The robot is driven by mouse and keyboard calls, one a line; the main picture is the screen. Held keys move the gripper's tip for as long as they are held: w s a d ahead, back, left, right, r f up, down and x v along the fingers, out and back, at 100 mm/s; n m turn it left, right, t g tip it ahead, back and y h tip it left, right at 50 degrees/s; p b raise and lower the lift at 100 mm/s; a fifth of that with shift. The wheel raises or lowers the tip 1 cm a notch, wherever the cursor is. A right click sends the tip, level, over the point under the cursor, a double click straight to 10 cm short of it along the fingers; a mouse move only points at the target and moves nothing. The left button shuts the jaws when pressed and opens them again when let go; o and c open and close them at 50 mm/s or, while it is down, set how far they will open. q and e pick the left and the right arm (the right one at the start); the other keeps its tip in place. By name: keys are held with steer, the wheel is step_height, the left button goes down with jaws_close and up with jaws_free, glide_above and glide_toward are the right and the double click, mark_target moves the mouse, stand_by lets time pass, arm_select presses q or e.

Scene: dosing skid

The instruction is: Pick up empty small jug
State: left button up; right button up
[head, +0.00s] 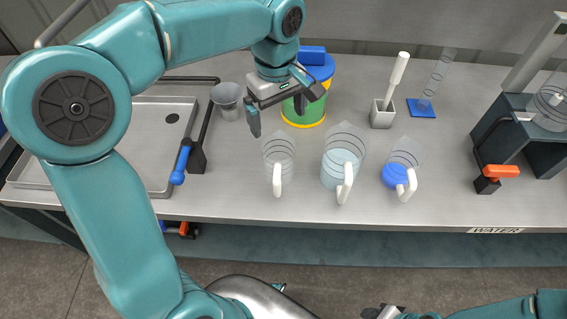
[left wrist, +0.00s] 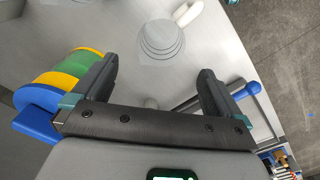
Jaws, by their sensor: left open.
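The empty small jug (head: 279,150) is clear with dark ring marks and a white handle toward the front edge. It stands upright on the grey bench, leftmost of three jugs. The left wrist view shows a clear ringed jug (left wrist: 162,42) from above, with its white handle at the upper right, just beyond the fingertips. My left gripper (head: 279,115) is open and empty, above and behind the jug, apart from it; its spread fingers also show in the left wrist view (left wrist: 158,68). What seems to be my right gripper (head: 384,312) is cut off at the bottom edge.
To the right stand a jug with pale liquid (head: 340,172) and one with blue liquid (head: 395,174). A green, yellow and blue container (head: 305,116) is close behind my gripper. A grey cup (head: 227,101) and blue-handled lever (head: 180,165) stand left. Bare bench lies in front.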

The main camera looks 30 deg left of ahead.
mark_target(282, 162)
arm_select(q)
steer(key=f, duration=0.9)
steer(key=d+f, duration=0.1)
steer(key=f, duration=0.4)
steer(key=shift+s+b, duration=0.25)
steer(key=shift+b, duration=0.15)
steer(key=shift+f, duration=0.6)
steer(key=c, duration=0.9)
steer(key=shift+r, duration=0.1)
